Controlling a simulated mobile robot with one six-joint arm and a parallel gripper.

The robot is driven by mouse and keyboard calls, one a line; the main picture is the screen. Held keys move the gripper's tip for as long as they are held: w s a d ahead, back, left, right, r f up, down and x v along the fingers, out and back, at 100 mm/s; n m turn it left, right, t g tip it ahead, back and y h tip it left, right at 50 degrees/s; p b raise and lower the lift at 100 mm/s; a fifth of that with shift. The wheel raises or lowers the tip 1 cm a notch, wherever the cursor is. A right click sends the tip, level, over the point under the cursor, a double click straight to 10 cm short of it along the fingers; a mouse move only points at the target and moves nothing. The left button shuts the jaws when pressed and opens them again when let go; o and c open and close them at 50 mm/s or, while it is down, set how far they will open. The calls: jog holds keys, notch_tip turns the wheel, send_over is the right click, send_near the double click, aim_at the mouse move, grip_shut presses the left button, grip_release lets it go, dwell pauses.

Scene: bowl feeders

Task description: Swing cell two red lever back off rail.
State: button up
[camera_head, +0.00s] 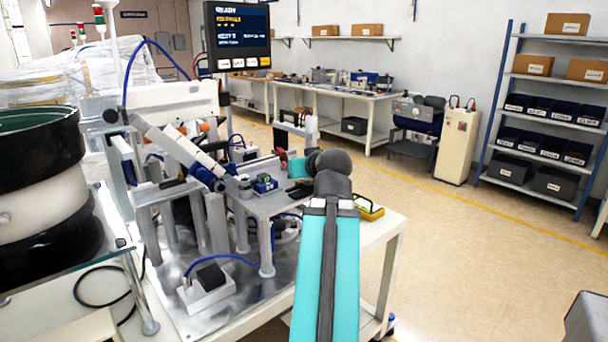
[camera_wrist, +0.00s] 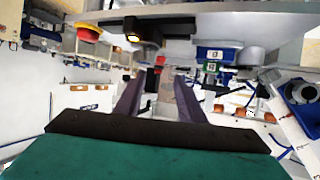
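A small red lever (camera_head: 282,158) stands at the far edge of the feeder bench, just left of my wrist in the head view. In the wrist view, which is upside down, a red piece (camera_wrist: 160,61) that looks like this lever shows beyond the fingertips, roughly between them. My gripper (camera_wrist: 159,84) is open, its two dark fingers apart with nothing held. Whether a finger touches the lever cannot be told. A pale grey rail-like strip (camera_wrist: 167,92) shows between the fingers. In the head view my arm hides the fingers.
A blue connector block (camera_head: 264,184) sits on the metal stand left of my wrist. A yellow box with a red button (camera_wrist: 88,32) is near the table edge. A black-and-white bowl feeder (camera_head: 40,210) stands far left. The floor at right is open.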

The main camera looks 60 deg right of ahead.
jog(key=shift+b+v, duration=1.25)
jog(key=shift+v, duration=0.35)
jog(key=shift+s, duration=0.1)
